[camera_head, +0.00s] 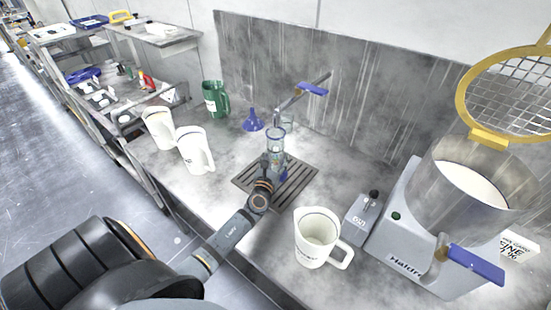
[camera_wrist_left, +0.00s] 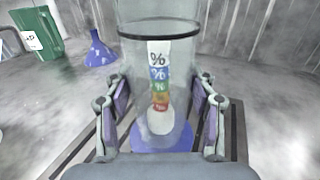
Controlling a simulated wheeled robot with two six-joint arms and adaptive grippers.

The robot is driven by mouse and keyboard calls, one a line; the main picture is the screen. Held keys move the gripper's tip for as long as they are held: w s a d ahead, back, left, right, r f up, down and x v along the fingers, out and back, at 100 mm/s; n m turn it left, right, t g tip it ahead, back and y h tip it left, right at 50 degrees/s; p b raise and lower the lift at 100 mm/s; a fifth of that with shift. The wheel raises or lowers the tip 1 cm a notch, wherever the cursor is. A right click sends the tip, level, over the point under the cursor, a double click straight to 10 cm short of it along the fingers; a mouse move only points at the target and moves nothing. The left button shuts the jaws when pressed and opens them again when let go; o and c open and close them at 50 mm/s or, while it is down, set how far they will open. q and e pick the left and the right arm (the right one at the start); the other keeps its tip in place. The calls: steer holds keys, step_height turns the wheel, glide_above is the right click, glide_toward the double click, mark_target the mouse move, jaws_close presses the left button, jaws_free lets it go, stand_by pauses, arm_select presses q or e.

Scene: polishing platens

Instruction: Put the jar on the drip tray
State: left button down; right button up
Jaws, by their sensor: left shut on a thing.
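The jar (camera_head: 276,138) is a clear cylinder; in the left wrist view the jar (camera_wrist_left: 188,60) shows a dark band and a strip of coloured percent labels. My left gripper (camera_head: 273,162) is shut on it, with a finger on each side of its lower part. The jar looks upright. The drip tray (camera_head: 300,183) is a dark slatted grille in the counter below the tap. I cannot tell whether the jar's bottom touches the slats. My right gripper is not in view.
A tap with a blue lever (camera_head: 312,88) stands behind the tray. A blue funnel (camera_head: 253,122), green jug (camera_head: 215,98) and white jugs (camera_head: 194,152) are to the left. Another white jug (camera_head: 318,240), a control box (camera_head: 362,218) and a sieve machine (camera_head: 415,235) are to the right.

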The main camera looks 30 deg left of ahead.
arm_select(q)
steer(key=shift+f, duration=0.1)
steer(key=shift+c, duration=2.2)
jaws_free()
steer(key=shift+s, duration=0.15)
steer(key=b+v, duration=0.2)
steer(key=v, duration=0.8)
steer(key=shift+s+d, duration=0.15)
steer(key=shift+s, duration=0.15)
steer(key=shift+s+d, duration=0.15)
steer(key=shift+s, duration=0.35)
